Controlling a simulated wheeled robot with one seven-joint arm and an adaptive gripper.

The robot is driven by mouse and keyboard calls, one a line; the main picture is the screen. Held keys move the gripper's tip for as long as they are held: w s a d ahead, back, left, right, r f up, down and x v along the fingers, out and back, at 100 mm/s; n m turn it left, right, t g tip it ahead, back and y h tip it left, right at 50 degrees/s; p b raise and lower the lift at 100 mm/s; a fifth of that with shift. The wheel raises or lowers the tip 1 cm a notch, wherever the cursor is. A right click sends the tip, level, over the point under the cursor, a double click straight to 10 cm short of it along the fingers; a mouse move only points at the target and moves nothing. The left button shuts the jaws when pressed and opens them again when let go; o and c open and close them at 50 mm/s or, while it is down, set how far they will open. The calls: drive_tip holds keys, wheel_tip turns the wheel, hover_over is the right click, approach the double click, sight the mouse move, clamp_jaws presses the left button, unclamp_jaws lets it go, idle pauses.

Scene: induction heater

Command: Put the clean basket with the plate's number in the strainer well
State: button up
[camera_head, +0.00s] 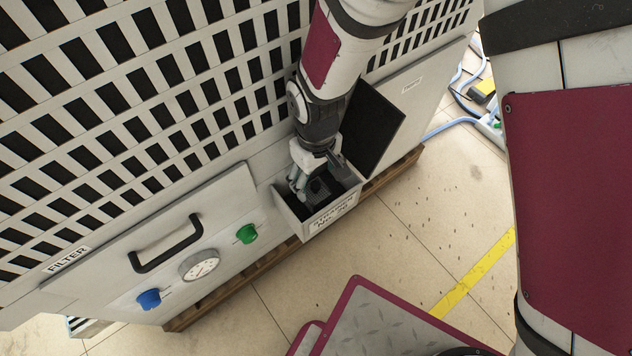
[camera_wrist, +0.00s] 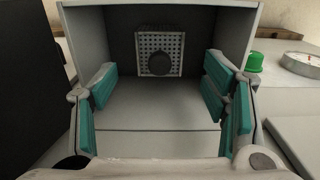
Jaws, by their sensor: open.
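The strainer well (camera_head: 290,212) is an open grey box on the side of the machine. Its number plate (camera_head: 331,212) is on the front face, but the number is too small to read surely. My gripper (camera_head: 303,184) points down into the mouth of the well. In the wrist view, my gripper (camera_wrist: 158,92) is open and empty, with teal pads spread apart. Between and beyond them, a grey perforated square piece with a dark round knob (camera_wrist: 160,52) is inside the well. I cannot tell whether it is a basket. No other basket shows.
The well's dark lid (camera_head: 372,128) stands open to the right. A filter panel (camera_head: 100,268) with a black handle (camera_head: 165,255), a gauge (camera_head: 199,265), a green knob (camera_head: 247,234) and a blue knob (camera_head: 149,299) is to the left. Slatted machine wall rises behind; open floor lies in front.

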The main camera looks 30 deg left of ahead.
wheel_tip(320, 180, up, 4)
drive_tip(key=shift+r+p, duration=0.15)
drive_tip(key=shift+p, duration=0.4)
drive_tip(key=shift+w+d+r, duration=0.1)
drive_tip(key=shift+d+r, duration=0.05)
drive_tip(key=w+d+r+m, duration=0.3)
drive_tip(key=d+r+m, duration=0.3)
drive_tip(key=d+r, duration=1.5)
drive_tip(key=s+d+r+m, duration=0.2)
drive_tip(key=s+d+m, duration=0.1)
drive_tip(key=s+d, duration=0.5)
drive_tip(key=s+d+r+m, duration=0.3)
drive_tip(key=s+d+m, duration=0.1)
drive_tip(key=s+d, duration=0.4)
drive_tip(key=shift+s+d+r+m, duration=0.15)
drive_tip(key=shift+s+r+m, duration=0.15)
drive_tip(key=shift+s, duration=0.7)
